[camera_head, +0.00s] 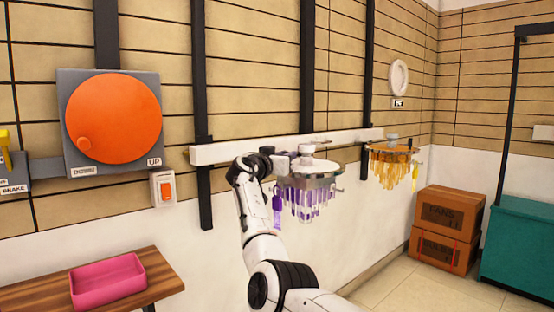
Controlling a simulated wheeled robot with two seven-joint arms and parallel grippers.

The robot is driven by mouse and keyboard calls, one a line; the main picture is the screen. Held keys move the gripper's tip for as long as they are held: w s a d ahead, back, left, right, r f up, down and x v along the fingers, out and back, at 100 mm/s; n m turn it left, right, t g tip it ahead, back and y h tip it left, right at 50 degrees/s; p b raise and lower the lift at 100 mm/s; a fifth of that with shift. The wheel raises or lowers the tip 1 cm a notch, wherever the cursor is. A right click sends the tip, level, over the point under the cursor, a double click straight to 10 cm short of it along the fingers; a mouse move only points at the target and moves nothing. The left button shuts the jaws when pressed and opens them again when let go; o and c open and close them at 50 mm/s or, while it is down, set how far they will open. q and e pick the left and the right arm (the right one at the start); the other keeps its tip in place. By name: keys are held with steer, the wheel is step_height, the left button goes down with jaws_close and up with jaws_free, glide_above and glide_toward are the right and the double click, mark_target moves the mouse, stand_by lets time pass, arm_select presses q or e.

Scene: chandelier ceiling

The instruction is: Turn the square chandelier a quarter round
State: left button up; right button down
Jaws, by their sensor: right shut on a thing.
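A chandelier with a silver-grey frame and purple and clear hanging crystals (312,203) hangs below the white beam, in the middle of the view. A purple tag (277,203) hangs at its left side. My right gripper (287,164) is at the upper left of this chandelier, shut on its frame; the fingertips are small and partly hidden. I cannot tell clearly from here which frame is square. My left gripper is not in view.
The white beam (228,153) runs along the tiled wall on black posts. A pink tray (108,281) sits on a wooden bench. Boxes (447,221) and a teal cabinet (520,247) stand right.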

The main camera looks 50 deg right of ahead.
stand_by(0.4)
steer(key=c, duration=1.7)
jaws_free()
steer(key=shift+c, duration=0.2)
steer(key=v, duration=1)
steer(key=shift+b, duration=0.35)
steer(key=shift+a+f, duration=0.1)
